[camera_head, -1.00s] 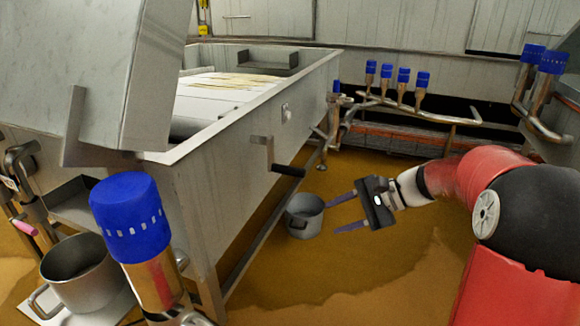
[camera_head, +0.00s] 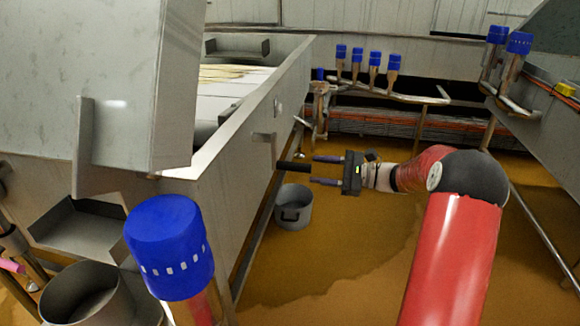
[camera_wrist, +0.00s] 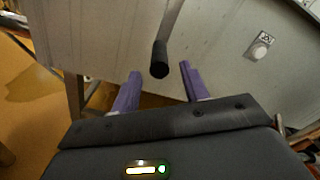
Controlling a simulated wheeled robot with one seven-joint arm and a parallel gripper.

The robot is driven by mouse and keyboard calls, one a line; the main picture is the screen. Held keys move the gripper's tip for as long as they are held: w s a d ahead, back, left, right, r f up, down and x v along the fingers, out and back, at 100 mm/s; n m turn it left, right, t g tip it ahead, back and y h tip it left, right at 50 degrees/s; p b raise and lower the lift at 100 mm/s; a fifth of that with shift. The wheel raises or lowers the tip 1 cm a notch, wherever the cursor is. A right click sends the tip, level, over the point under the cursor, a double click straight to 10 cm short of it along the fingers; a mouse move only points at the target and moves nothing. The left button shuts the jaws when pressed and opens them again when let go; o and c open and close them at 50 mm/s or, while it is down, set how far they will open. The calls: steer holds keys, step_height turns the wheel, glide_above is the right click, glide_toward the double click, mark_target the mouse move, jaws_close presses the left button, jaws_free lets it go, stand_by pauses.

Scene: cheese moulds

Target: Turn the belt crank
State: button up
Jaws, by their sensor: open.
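The belt crank is on the side wall of the steel vat, with a metal arm (camera_head: 267,138) and a black handle (camera_head: 293,166) that sticks out toward my gripper. My gripper (camera_head: 312,171) is open, with its two purple fingers pointing at the handle from the right. In the head view the fingertips are close to the handle's free end. In the wrist view the black handle (camera_wrist: 160,60) lies between and just beyond the two fingertips, nearer the left one. I cannot tell whether anything touches.
A steel pot (camera_head: 293,208) stands on the wet floor below the crank. Blue-capped valves (camera_head: 375,60) on pipes stand behind. A large blue-capped pipe (camera_head: 170,245) and another pot (camera_head: 88,295) are at the front left. A round knob (camera_wrist: 260,50) is on the vat wall.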

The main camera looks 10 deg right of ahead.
mark_target(277, 165)
steer(key=x, duration=0.6)
steer(key=shift+a, duration=0.25)
jaws_close()
